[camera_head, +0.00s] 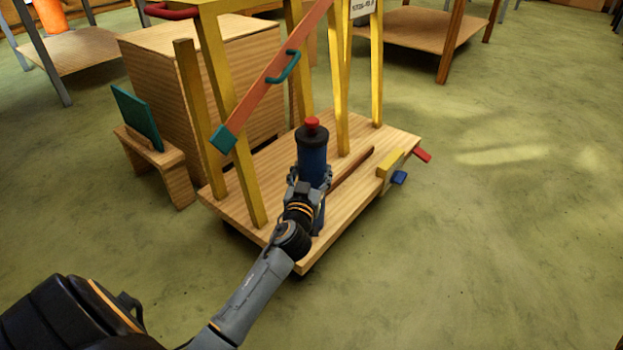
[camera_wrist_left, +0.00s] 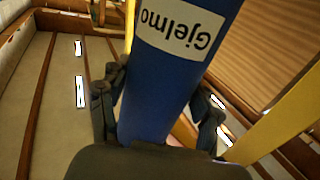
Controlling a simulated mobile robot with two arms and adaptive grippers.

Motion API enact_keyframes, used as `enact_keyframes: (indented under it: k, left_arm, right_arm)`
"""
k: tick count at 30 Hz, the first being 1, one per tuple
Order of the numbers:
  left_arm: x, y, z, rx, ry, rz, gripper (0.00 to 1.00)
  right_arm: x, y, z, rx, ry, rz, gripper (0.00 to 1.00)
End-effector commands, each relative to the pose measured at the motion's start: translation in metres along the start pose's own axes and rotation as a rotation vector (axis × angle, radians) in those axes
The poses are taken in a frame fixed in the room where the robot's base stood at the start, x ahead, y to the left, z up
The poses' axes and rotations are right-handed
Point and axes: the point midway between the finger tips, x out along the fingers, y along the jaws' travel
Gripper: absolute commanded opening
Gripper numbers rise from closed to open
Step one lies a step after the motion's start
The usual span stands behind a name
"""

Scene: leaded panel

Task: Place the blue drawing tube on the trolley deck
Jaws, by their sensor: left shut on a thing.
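The blue drawing tube (camera_head: 312,163) stands upright in my left gripper (camera_head: 309,187), with a black collar and a red cap at its top. The gripper is shut around its middle. In the left wrist view the tube (camera_wrist_left: 160,95) fills the centre and bears a white label reading "Gjelmo", with a finger on each side. The trolley deck (camera_head: 270,185) is a light wooden board with yellow posts. The tube appears over the deck's front part. I cannot tell whether its lower end touches the deck. My right gripper is not in view.
A slanted red bar (camera_head: 275,75) with teal ends crosses the yellow posts behind the tube. A dark wooden strip (camera_head: 352,173) lies on the deck. A wooden cabinet (camera_head: 150,90) and a small stand (camera_head: 160,160) are at the left. The floor at right is clear.

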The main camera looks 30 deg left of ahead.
Motion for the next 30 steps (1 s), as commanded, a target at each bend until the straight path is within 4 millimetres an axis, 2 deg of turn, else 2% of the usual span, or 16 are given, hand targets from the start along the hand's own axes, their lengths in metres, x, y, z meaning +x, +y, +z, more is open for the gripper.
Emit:
enact_keyframes:
  k: [11,12,15,28,30]
  left_arm:
    - [0.000,0.000,0.003,0.000,0.002,0.000,0.04]
    - [0.000,0.000,0.005,0.000,0.000,-0.001,0.65]
    - [0.000,0.000,0.003,0.000,-0.001,-0.001,0.86]
    - [-0.001,0.000,-0.001,0.001,0.000,0.000,0.86]
    - [-0.011,0.000,0.002,-0.002,-0.004,0.000,0.86]
  right_arm:
    - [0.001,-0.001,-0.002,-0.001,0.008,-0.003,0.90]
    - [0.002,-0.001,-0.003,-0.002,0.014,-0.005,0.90]
    - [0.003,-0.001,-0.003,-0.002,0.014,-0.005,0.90]
    - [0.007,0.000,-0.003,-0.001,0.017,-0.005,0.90]
    - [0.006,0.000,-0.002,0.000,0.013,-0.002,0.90]
